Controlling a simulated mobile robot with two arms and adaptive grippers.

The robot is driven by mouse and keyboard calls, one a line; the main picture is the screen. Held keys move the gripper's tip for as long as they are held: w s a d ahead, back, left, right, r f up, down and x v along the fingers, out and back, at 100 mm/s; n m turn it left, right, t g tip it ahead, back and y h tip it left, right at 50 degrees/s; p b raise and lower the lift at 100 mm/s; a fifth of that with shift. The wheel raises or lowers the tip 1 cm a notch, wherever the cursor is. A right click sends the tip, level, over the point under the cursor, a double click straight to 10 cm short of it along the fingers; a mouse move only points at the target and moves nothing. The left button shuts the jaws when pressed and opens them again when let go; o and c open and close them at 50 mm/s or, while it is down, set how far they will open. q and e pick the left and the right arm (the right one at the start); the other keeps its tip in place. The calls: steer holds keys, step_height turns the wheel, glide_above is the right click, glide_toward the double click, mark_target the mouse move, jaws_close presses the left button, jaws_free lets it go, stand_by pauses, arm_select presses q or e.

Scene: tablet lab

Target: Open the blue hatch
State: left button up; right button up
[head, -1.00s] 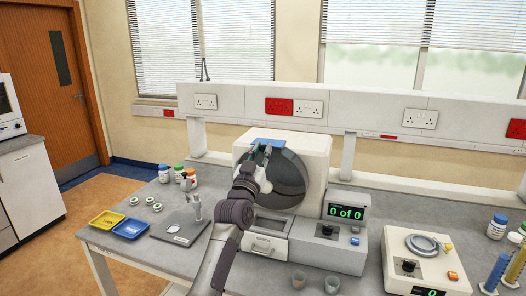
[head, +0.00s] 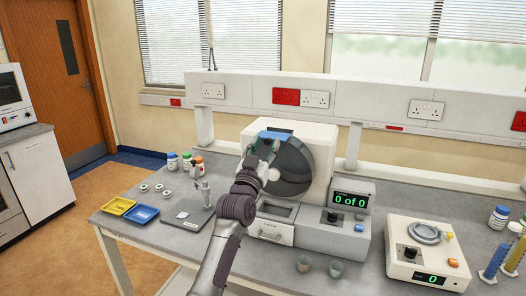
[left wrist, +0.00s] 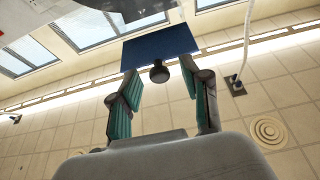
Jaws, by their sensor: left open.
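The blue hatch (head: 273,134) is a small panel on top of the white machine with the dark round front (head: 294,168). In the left wrist view the hatch (left wrist: 160,46) shows as a flat blue plate with a black knob (left wrist: 159,73) on its near side. My left gripper (head: 266,148) is at the machine's upper left, close to the hatch. In the left wrist view its green-padded fingers (left wrist: 161,80) are open, one on each side of the knob, with gaps showing. Whether the hatch is ajar is not clear. My right gripper is not in view.
Yellow (head: 119,206) and blue (head: 142,214) trays, a stand and bottles are to the left. Two cups (head: 336,268) stand in front. A balance-like device (head: 428,250) is at right.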

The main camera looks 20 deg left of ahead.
arm_select(q)
steer(key=v, duration=1.2)
